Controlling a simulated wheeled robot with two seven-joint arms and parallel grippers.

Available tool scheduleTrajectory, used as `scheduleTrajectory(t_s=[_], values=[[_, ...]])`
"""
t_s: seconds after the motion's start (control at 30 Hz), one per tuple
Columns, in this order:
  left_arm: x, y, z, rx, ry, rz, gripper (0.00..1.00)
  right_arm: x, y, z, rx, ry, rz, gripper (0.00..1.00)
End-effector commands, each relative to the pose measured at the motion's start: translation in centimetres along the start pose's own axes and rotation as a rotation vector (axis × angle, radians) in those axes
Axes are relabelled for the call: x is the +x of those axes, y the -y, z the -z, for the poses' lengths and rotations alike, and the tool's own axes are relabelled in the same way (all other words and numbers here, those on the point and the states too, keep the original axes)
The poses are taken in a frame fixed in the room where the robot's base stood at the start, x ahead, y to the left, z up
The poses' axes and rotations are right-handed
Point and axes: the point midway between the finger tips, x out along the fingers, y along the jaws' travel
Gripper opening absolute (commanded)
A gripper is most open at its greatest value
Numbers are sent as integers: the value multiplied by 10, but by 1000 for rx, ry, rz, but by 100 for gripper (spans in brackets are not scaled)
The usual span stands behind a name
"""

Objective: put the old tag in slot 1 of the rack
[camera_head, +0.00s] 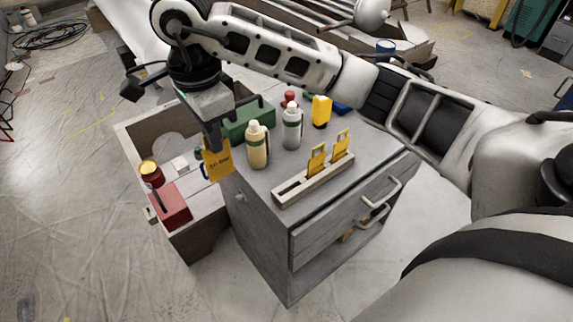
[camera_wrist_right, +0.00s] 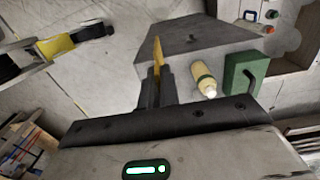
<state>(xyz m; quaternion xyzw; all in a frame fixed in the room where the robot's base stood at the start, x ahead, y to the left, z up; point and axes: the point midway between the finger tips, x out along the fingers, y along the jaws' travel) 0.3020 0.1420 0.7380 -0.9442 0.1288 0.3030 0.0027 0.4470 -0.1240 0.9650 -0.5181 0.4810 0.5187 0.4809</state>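My right gripper (camera_head: 214,138) points down at the left edge of the grey cabinet, shut on a yellow tag (camera_head: 219,160) with dark printed text. The wrist view shows the tag (camera_wrist_right: 157,52) edge-on between the fingers (camera_wrist_right: 157,88). The tag hangs left of the rack (camera_head: 290,191), apart from it. The rack is a long pale bar on the cabinet top, with two yellow tags (camera_head: 317,161) (camera_head: 341,146) upright in its middle and far right part. Its near left part is empty. I cannot read slot numbers. My left gripper is not in view.
On the cabinet top (camera_head: 262,186) stand a cream bottle (camera_head: 257,147), a grey bottle (camera_head: 292,128), a yellow bottle (camera_head: 321,110) and a green box (camera_head: 246,122) behind the rack. Left of it, a lower open box holds a red box (camera_head: 171,205) and a dark red can (camera_head: 152,173).

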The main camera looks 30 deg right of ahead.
Motion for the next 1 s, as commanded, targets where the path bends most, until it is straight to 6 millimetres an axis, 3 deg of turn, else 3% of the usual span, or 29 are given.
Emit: scheduleTrajectory(t_s=[0.37, 0.5, 0.7, 0.87, 1.0], values=[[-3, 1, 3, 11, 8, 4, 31, 37, -22, 82, 4, -3, -7, 0], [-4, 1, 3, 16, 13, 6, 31, 64, -28, 106, 1, -4, -7, 0], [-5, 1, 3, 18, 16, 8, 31, 89, -32, 125, -2, -1, -3, 0], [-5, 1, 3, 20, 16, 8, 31, 99, -34, 133, -1, -2, -3, 0], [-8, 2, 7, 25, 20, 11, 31, 119, -35, 133, -4, 2, -5, 0]])
